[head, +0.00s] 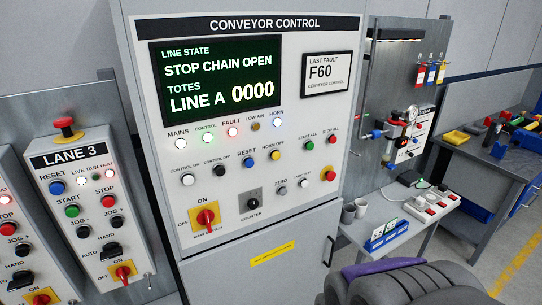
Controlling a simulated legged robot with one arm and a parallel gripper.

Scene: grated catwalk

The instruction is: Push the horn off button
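The horn off button (274,156) is a small round yellow button under its label on the grey conveyor control panel (220,185). It sits right of the blue reset button (248,162) and left of the green start all button (310,145). The horn lamp (277,123) above it looks lit, bluish white. The display (215,75) reads STOP CHAIN OPEN, LINE A 0000.
A red-and-yellow main switch (206,217) and a black counter knob (254,198) stick out lower on the panel. A Lane 3 box (88,190) stands left. A side table (400,238) with cups and a power strip stands right. A dark ribbed shape (420,285) fills the bottom right.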

